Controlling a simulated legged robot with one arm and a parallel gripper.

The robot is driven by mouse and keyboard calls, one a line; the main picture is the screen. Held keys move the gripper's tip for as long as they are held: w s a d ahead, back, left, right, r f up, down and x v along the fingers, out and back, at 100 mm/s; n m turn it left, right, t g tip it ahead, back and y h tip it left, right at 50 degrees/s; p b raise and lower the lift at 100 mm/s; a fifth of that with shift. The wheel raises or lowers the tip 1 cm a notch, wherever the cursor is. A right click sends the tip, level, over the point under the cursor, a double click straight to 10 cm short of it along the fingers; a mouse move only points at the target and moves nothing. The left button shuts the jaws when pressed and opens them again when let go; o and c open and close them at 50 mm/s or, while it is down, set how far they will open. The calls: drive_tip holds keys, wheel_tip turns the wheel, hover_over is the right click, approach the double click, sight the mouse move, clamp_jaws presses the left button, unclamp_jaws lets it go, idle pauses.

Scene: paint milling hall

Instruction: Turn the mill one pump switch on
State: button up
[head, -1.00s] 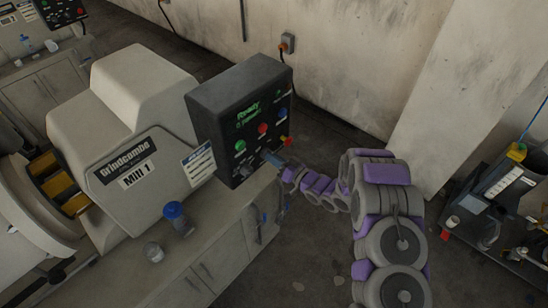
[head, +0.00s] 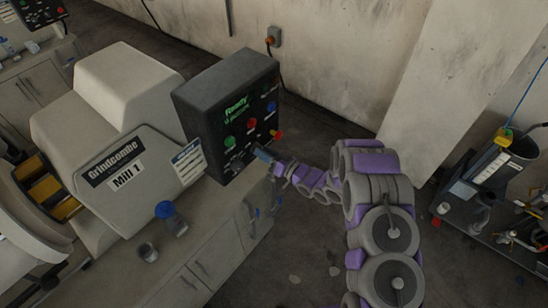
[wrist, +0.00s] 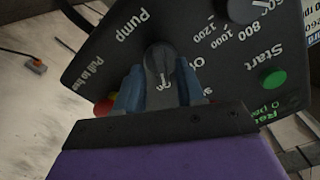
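The mill one control panel (head: 205,120) is a dark box on the machine labelled Mill 1 (head: 127,177). The pump switch (wrist: 160,58) is a dark round knob with a pale pointer line, under the word Pump, seen upside down in the wrist view. The pointer line faces the lower edge of that picture. My gripper (wrist: 160,85) has its two blue fingers on either side of the knob, with a gap between them. I cannot tell whether either finger touches it. In the head view my gripper (head: 264,155) is at the panel's lower face and hides the switch.
A green Start button (wrist: 273,78) and a dark speed dial (wrist: 243,8) lie beside the switch. A red and yellow stop button (head: 277,135) is near my gripper. A blue-capped jar (head: 170,217) and another small jar (head: 148,251) stand on the counter.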

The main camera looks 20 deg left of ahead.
drive_tip(key=b+v, duration=0.1)
drive_tip(key=v, duration=1.6)
drive_tip(key=shift+d+f, duration=0.1)
